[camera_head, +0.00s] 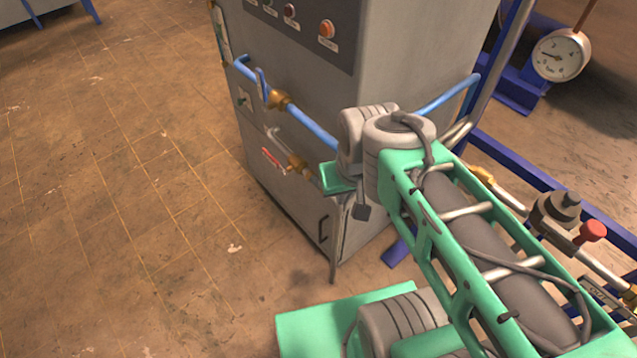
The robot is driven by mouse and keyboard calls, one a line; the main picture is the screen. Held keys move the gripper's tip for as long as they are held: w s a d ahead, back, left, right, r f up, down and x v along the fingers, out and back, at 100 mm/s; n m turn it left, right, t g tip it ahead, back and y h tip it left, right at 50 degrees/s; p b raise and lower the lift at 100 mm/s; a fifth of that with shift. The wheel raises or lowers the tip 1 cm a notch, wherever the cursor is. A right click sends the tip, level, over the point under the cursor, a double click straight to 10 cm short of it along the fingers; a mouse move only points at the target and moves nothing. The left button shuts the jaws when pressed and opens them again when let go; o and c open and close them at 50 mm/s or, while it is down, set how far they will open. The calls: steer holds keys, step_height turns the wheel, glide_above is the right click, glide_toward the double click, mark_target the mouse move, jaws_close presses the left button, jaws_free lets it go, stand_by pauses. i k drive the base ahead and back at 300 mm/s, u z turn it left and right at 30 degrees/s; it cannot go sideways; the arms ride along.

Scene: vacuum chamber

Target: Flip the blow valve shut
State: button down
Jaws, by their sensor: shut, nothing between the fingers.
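Two brass valves are on the front of the grey cabinet, and I cannot read which is the blow valve. The upper valve (278,99) sits in a blue pipe, with a blue lever (262,82) standing up beside it, across the pipe. The lower valve (297,163) is on a thin grey pipe, with a red and white piece (272,160), label or handle, to its left.
A pressure gauge (561,55), blue frame rails and a red knob (592,231) are at the right. Tiled floor (120,200) at the left is open.

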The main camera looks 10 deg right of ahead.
mark_target(268, 154)
steer(key=u, duration=0.35)
steer(key=k, duration=0.9)
steer(key=u, duration=0.6)
steer(key=k, duration=0.4)
steer(key=z, duration=0.1)
steer(key=i, duration=0.95)
steer(key=u, duration=0.55)
